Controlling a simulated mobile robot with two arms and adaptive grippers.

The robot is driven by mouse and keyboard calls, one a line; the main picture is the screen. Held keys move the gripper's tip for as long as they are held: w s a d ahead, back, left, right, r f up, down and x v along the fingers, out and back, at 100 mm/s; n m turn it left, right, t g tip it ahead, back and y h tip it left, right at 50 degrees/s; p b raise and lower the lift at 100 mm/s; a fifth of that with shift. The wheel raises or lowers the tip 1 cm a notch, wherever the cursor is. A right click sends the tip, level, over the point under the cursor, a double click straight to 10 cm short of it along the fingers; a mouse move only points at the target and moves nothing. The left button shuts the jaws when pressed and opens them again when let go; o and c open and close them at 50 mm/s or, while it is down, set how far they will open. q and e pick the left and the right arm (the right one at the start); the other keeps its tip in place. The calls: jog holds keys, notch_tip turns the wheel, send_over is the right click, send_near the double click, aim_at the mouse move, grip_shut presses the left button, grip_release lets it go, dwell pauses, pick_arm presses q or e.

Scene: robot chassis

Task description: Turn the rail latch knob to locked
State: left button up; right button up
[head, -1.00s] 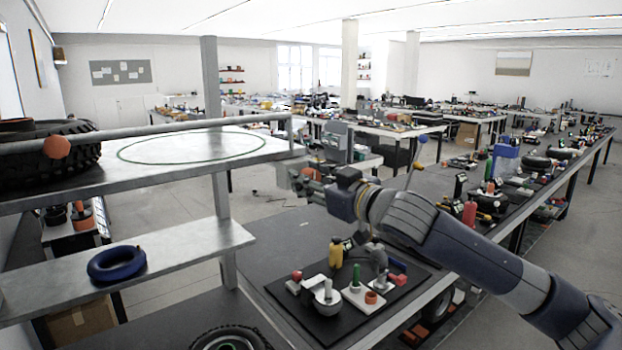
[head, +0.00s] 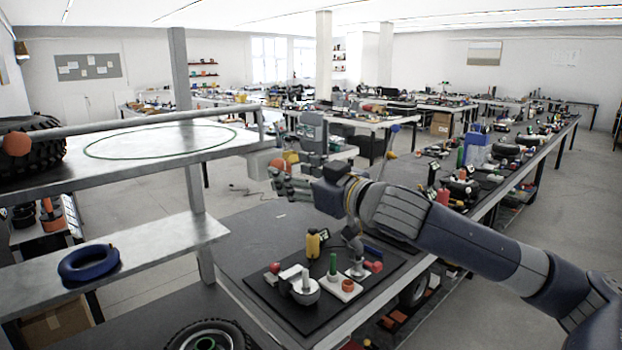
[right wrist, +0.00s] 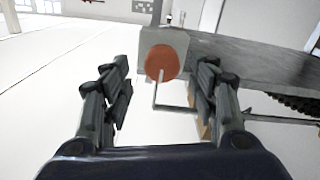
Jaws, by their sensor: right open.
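The rail latch knob (right wrist: 166,58) is a round orange-brown knob on a grey block (right wrist: 150,38) in the right wrist view. A thin bent rod (right wrist: 157,92) hangs below it. In the head view the grey block (head: 260,162) is at the shelf's right end, with orange (head: 277,166) showing beside it. My right gripper (head: 299,161) is open and faces the block from the right. In the right wrist view its fingers (right wrist: 160,92) stand left and right of the knob's line, and the knob appears ahead, not gripped. My left gripper is out of view.
The metal shelf (head: 60,184) with its rail (head: 130,128) carries a tyre (head: 40,148) on the left. A blue ring (head: 90,262) lies on the lower shelf. A dark tray (head: 262,290) with several small parts lies on the table below my right arm.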

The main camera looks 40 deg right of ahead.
jog(key=shift+s+f, duration=0.1)
jog(key=shift+s, duration=1)
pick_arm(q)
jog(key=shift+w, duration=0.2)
pick_arm(e)
jog(key=shift+s, duration=0.5)
jog(key=shift+s+d, duration=0.1)
